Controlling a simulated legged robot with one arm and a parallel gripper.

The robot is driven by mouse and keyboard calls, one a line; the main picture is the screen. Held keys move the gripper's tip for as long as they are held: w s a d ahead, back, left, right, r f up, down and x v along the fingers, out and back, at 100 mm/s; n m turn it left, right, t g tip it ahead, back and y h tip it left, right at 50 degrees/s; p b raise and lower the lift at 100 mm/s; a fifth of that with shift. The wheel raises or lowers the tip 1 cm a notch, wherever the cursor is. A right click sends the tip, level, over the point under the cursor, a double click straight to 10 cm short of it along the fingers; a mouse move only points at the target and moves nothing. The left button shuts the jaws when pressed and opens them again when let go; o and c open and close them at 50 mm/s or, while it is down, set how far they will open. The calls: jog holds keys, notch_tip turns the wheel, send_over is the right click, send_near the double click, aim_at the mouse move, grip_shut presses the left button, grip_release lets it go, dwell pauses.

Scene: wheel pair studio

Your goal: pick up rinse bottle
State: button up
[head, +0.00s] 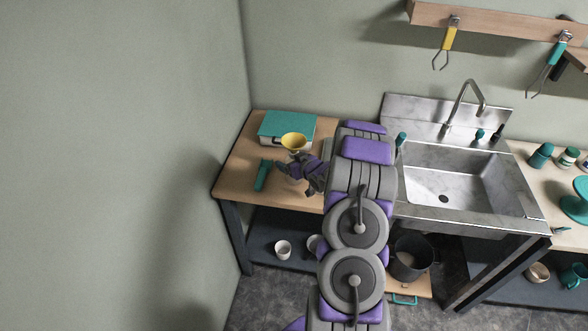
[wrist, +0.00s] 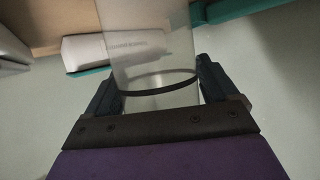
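A clear, see-through bottle with a thin dark band, which looks like the rinse bottle (wrist: 155,50), stands out in the wrist view between the fingers of my gripper (wrist: 158,85). The fingers lie close along its left and right sides. I cannot tell whether they press on it or leave a small gap. In the head view my gripper (head: 290,167) is low over the left wooden table, and a small pale patch shows below it. The bottle's lower end is hidden behind the gripper body.
A metal sink (head: 455,185) is to the right. A white cup (head: 283,250) is on the lower shelf.

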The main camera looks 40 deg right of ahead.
jog(key=c, duration=0.9)
jog(key=shift+o, duration=0.2)
jog(key=shift+r, duration=0.1)
